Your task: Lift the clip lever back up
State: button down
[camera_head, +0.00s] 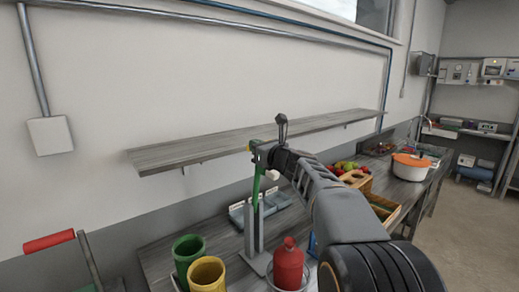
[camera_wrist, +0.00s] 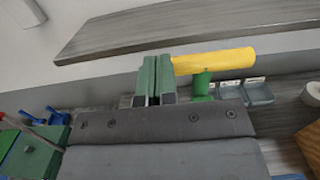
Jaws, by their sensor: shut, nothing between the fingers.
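A lever with a thick yellow handle (camera_wrist: 218,62) lies nearly level on a green post (camera_wrist: 202,84) in the wrist view. The handle reaches right from just beyond my fingertips. My gripper (camera_wrist: 154,80) is shut and empty, with its green-sided fingers side by side at the handle's left end. I cannot tell whether they touch it. In the head view my gripper (camera_head: 257,152) is above the upright grey and green stand (camera_head: 254,222), in front of the shelf. The yellow handle does not show there and seems hidden by my arm.
A long grey shelf (camera_head: 215,146) runs along the wall behind my gripper. The bench holds a green cup (camera_head: 187,250), a yellow cup (camera_head: 207,274), a red bottle (camera_head: 288,262), small grey bins (camera_head: 275,202) and an orange-lidded pot (camera_head: 411,166).

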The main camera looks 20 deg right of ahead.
jog(key=shift+a+r, duration=0.2)
jog(key=shift+r, duration=0.4)
jog(key=s+d+r, duration=0.4)
jog(key=s+r, duration=0.2)
jog(key=s, duration=0.4)
jog(key=shift+r+b, duration=0.3)
jog(key=shift+b, duration=0.1)
dwell(0.4)
